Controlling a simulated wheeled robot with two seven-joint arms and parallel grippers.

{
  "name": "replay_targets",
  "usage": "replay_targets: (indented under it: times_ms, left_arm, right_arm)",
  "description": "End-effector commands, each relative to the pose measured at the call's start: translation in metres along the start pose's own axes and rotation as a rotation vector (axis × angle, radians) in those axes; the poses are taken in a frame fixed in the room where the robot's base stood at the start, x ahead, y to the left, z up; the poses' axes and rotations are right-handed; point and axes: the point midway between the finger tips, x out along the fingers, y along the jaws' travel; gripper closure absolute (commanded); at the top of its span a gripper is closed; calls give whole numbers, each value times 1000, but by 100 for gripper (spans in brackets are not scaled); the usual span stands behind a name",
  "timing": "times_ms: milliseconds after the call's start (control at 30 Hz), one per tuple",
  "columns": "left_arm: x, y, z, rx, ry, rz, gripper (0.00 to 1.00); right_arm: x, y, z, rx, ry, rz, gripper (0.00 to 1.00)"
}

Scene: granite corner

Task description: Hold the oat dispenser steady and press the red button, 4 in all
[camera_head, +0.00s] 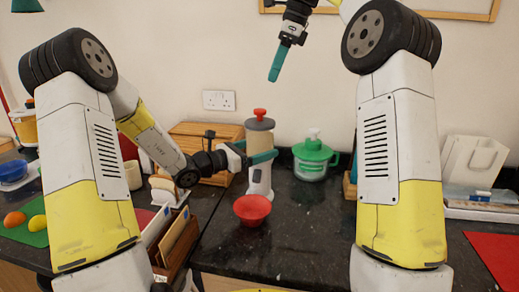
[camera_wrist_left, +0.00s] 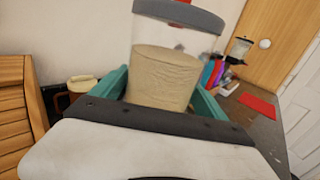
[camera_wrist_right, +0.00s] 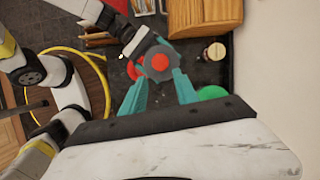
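The oat dispenser (camera_head: 259,180) stands upright on the dark counter, with a grey lid and a red button (camera_head: 260,113) on top. My left gripper (camera_head: 255,157) has its teal fingers on either side of the dispenser body. In the left wrist view the clear container with oats (camera_wrist_left: 165,75) sits between them, seemingly touching both. My right gripper (camera_head: 274,78) is above the dispenser, clear of it, fingers pointing down. In the right wrist view its fingers (camera_wrist_right: 159,78) are apart and empty, with the red button (camera_wrist_right: 160,62) below. A red bowl (camera_head: 252,210) is in front of the dispenser.
A green-lidded jar (camera_head: 312,160) stands right of the dispenser. A wooden bread box (camera_head: 205,138) is behind to the left, and a wooden rack (camera_head: 175,243) is at front left. Counter right of the bowl is clear.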

Motion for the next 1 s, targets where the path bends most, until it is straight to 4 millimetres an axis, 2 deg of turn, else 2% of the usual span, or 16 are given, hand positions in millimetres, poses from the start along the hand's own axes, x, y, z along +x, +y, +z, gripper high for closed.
replay_targets:
  times_ms: [33, 200, 267, 400, 1000]
  left_arm:
    - [0, 0, 0, 0, 0, 1, 55]
    - [0, 0, 0, 0, 0, 1, 88]
    - [0, 0, 0, 0, 0, 1, 88]
    - [0, 0, 0, 0, 0, 1, 88]
    - [0, 0, 0, 0, 1, 1, 88]
  right_arm:
    - [0, 0, 0, 0, 0, 0, 64]
    - [0, 0, 0, 0, 0, 0, 64]
    - [0, 0, 0, 0, 0, 0, 73]
    - [0, 0, 0, 0, 0, 0, 100]
    - [0, 0, 0, 0, 0, 0, 100]
